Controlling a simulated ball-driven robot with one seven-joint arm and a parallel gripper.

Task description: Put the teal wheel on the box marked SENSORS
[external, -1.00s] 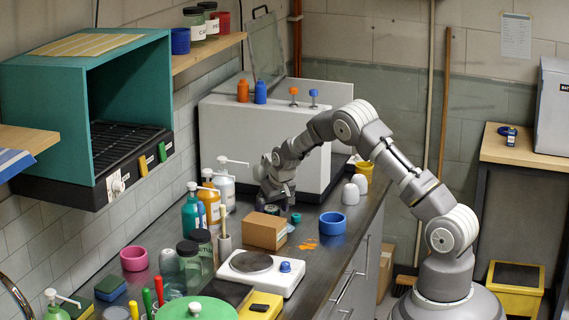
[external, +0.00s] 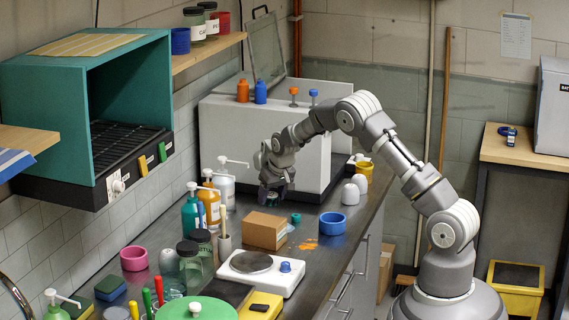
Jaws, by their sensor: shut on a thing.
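My gripper (external: 273,190) is shut on a small dark-and-teal round thing (external: 271,196), which looks like the teal wheel. The fingers hide much of it. It is held above the dark bench, behind a brown cardboard box (external: 264,231). No lettering can be read on this box from here, so I cannot tell for sure that it is the one marked SENSORS. Its top is bare.
A white scale (external: 262,272) stands in front. Pump bottles (external: 209,205) line the left. A white machine (external: 265,145) stands behind.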

